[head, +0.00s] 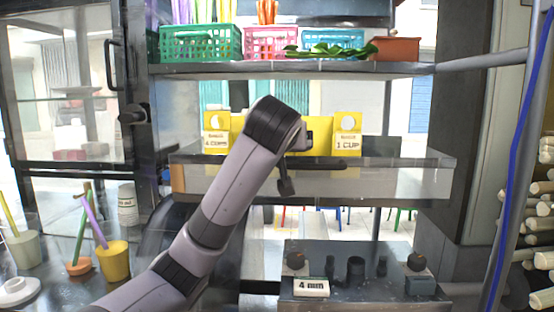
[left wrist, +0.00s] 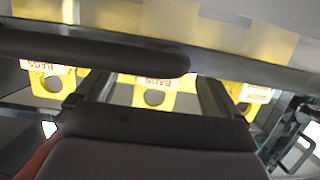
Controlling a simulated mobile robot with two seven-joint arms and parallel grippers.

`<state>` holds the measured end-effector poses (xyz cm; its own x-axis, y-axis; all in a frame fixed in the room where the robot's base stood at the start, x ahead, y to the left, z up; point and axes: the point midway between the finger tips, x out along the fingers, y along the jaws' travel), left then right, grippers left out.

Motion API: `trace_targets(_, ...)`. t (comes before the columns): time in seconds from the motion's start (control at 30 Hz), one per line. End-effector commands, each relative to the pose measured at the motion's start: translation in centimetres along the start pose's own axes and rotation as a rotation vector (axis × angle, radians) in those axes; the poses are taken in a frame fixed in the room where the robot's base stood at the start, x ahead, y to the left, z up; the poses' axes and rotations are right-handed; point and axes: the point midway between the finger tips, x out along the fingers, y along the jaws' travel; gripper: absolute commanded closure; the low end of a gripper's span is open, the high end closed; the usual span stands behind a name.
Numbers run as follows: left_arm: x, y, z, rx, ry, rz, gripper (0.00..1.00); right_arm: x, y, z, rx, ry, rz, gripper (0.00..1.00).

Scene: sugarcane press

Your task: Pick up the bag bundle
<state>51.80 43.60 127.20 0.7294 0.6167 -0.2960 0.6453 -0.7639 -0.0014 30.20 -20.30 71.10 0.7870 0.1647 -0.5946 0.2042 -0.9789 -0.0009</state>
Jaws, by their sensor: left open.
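The left one (head: 216,125) reads "4 CUPS" and the right one (head: 347,124) reads "1 CUP". A middle yellow part (head: 322,128) is largely hidden by my left arm. My left gripper (head: 288,178) is in front of the row, open and empty. In the left wrist view three bundles show; the middle one (left wrist: 172,98) lies between my fingers (left wrist: 155,92) in the picture, with no clear contact. My right gripper is out of view.
A shelf (head: 290,69) with baskets is above. A control box (head: 370,275) stands below, cups (head: 113,262) at left.

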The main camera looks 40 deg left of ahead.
Motion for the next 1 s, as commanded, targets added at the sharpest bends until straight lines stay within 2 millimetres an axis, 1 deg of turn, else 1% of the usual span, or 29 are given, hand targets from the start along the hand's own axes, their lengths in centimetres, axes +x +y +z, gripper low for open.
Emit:
trace_targets(0.2,3.2,-0.1,-0.2,0.002,-0.003,-0.003,0.04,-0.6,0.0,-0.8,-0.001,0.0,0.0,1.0)
trace_targets(0.3,4.2,-0.1,-0.2,0.0,-0.002,-0.001,0.04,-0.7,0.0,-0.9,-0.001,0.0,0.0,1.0)
trace_targets(0.4,4.6,-0.1,-0.1,-0.001,0.0,0.001,0.04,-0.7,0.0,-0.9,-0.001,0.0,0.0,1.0)
trace_targets(0.57,4.6,0.0,-0.1,-0.001,0.001,0.002,0.04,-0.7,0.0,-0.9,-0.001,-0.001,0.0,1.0)
trace_targets(0.6,4.6,0.0,-0.1,-0.001,0.001,0.001,0.07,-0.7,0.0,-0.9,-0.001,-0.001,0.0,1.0)
trace_targets(0.67,4.6,-0.1,-0.1,-0.001,0.001,0.001,0.27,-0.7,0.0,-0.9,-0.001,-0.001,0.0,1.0)
trace_targets(0.7,4.6,0.0,-0.1,-0.001,0.001,0.001,0.4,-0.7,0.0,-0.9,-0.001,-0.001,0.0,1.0)
trace_targets(0.73,4.6,0.0,-0.1,-0.001,0.001,0.001,0.5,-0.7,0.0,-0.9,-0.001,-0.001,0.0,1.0)
trace_targets(0.77,4.6,0.0,-0.1,-0.001,0.001,0.001,0.57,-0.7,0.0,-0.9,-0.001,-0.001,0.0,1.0)
trace_targets(1.0,4.6,-0.1,-0.2,-0.002,0.002,0.001,0.56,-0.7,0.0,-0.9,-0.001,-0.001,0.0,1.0)
